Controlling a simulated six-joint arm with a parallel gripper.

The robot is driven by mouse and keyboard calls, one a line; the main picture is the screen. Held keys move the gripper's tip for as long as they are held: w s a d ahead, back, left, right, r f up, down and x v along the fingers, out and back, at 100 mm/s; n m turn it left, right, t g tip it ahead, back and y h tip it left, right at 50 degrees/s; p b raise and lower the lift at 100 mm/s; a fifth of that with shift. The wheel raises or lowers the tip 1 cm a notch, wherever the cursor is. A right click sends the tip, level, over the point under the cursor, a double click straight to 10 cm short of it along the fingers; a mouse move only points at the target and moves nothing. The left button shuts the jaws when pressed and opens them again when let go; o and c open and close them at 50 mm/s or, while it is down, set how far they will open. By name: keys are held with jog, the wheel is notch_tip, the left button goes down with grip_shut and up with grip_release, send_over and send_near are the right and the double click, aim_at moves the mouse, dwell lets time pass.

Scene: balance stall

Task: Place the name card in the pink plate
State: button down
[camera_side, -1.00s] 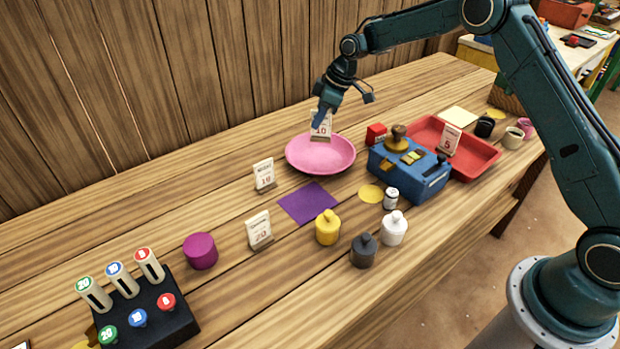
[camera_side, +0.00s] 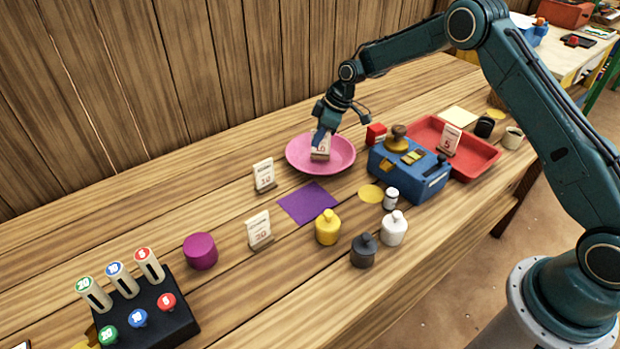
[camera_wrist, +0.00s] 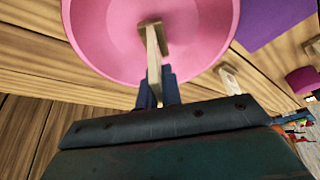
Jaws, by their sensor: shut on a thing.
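The pink plate (camera_side: 341,163) lies on the wooden table, toward the back; it fills the upper part of the wrist view (camera_wrist: 100,30). My gripper (camera_side: 320,138) is over the plate and shut on a name card (camera_side: 320,152), a small white card with red print on a wooden foot. In the wrist view my gripper (camera_wrist: 157,92) holds the card (camera_wrist: 154,45) edge-on by its upper end, with its foot toward the plate. The card is within the rim; I cannot tell whether its foot touches the plate.
Two more cards stand nearby, one (camera_side: 264,175) left of the plate and one (camera_side: 259,230) nearer the front. A purple cloth (camera_side: 307,202) lies in front of the plate. A blue box (camera_side: 408,172) and a red tray (camera_side: 480,160) with another card stand to the right.

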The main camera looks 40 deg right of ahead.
jog(key=c, duration=1.5)
grip_release()
jog(key=shift+r, duration=0.1)
jog(key=shift+r, duration=3.35)
jog(key=shift+r, duration=0.1)
